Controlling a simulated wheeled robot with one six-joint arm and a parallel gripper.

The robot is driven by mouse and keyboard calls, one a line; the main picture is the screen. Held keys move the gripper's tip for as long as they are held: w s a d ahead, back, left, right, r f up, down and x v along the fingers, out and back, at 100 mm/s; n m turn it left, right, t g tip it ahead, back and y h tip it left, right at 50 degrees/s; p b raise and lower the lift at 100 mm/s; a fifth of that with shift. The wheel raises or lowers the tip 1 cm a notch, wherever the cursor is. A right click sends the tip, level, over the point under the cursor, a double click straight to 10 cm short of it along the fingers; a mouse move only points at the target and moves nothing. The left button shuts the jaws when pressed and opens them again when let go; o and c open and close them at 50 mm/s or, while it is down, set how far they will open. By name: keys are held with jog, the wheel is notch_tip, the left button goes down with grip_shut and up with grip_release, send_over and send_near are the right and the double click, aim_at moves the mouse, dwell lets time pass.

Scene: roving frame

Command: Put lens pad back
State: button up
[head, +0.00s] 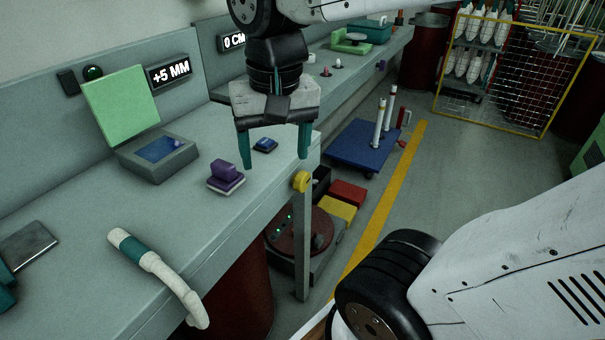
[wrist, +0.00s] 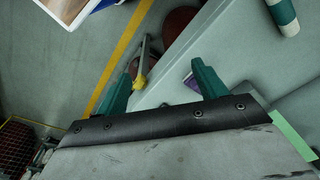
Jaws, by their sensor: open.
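My gripper (head: 275,162) hangs open and empty above the bench, fingers down; it also shows in the wrist view (wrist: 160,76). A small dark-blue pad (head: 265,145) lies on the bench, seen between the fingers. A purple block with a raised top (head: 226,177) sits on the bench left of the fingers; a purple edge (wrist: 188,82) shows beside a finger in the wrist view. A grey case (head: 157,158) with a blue inset and a raised light-green lid (head: 122,108) stands further left. I cannot tell for sure which piece is the lens pad.
A white and teal curved tube (head: 158,270) lies on the near bench. A yellow knob (head: 301,181) sits on the bench's front edge. A "+5 MM" sign (head: 170,72) is on the back panel. A blue cart (head: 365,144) and a yellow floor line lie beyond the bench.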

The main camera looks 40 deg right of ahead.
jog(key=s+f+n, duration=0.2)
jog(key=s+n, duration=0.2)
jog(key=s, duration=0.2)
jog(key=shift+d+f, duration=0.4)
dwell(0.7)
